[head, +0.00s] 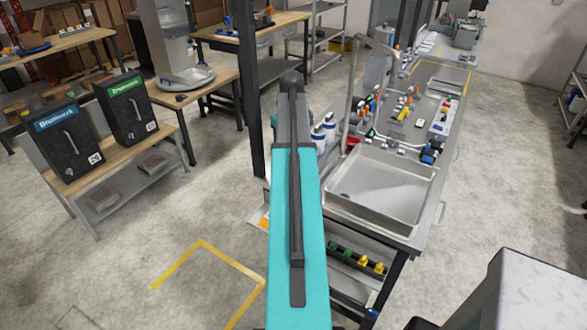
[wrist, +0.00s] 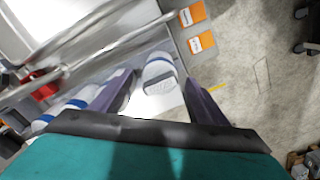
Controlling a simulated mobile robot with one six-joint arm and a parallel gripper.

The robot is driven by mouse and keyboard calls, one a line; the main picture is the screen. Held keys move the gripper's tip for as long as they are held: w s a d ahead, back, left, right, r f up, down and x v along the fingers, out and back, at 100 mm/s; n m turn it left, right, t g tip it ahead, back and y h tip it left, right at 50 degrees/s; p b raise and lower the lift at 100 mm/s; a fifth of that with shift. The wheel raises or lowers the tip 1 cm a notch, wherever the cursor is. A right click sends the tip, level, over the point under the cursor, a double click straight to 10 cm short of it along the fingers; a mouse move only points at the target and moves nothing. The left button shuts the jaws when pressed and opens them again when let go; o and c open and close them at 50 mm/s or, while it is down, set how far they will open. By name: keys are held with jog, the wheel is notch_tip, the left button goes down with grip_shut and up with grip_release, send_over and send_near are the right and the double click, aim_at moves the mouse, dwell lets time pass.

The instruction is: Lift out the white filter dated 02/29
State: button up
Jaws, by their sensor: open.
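In the wrist view, my gripper (wrist: 159,78) is open, with one dark finger on each side of a white filter (wrist: 157,68) that has a blue band. The filter shows a grey patch facing me, and its date cannot be read. I cannot tell whether the fingers touch it. More white filters with blue bands (wrist: 76,104) stand in a row to the left, partly hidden by the left finger. In the head view, white filters (head: 318,138) stand beside the sink, right of my teal arm. My gripper is hidden there.
A steel sink (head: 381,190) with a tall faucet (head: 352,85) lies right of the filters. A red object (wrist: 42,91) and metal pipes (wrist: 95,48) are close on the left in the wrist view. Orange cards (wrist: 201,43) hang at the edge. Open floor (head: 205,215) lies left.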

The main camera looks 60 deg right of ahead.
jog(key=shift+f+b, duration=1)
jog(key=shift+f, duration=0.75)
jog(key=c, duration=1.3)
